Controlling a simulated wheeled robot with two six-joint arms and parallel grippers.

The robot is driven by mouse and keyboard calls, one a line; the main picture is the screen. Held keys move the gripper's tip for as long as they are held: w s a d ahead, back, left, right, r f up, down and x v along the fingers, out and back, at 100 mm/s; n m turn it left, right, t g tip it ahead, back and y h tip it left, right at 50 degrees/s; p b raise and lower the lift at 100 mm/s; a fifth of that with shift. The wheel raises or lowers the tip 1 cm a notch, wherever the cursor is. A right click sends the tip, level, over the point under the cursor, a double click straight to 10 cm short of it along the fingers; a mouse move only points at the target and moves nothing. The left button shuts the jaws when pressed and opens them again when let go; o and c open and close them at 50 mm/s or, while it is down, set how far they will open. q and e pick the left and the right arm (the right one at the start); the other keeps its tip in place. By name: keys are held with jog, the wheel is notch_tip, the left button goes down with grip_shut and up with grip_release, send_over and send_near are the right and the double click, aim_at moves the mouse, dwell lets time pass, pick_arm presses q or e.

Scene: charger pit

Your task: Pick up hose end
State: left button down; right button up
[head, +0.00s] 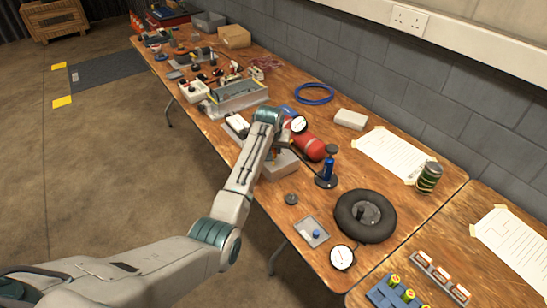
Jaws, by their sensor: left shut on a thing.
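My left arm reaches in from the lower left over the wooden table (262,207). My left gripper (275,158) points down beside a red cylinder (309,147) and above a pale box (282,167). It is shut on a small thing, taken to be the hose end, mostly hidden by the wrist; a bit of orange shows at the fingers. A round white gauge (299,124) stands just right of the wrist. The hose itself cannot be made out clearly. My right gripper is not in view.
A black tyre (351,231), a second gauge (342,257), a blue upright bottle-like part (328,170) and a small grey tray (303,240) lie nearer. A coiled blue cable (314,94) lies behind. The table's far end is cluttered; a block wall bounds the back.

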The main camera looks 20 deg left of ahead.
pick_arm(q)
jog(key=s+d+b, duration=0.1)
jog(key=s+d, duration=0.1)
jog(key=s, duration=0.5)
jog(key=s+d+r+b, duration=0.1)
jog(key=s, duration=0.7)
jog(key=shift+s+d, duration=0.2)
jog(key=shift+d, duration=0.15)
dwell(0.4)
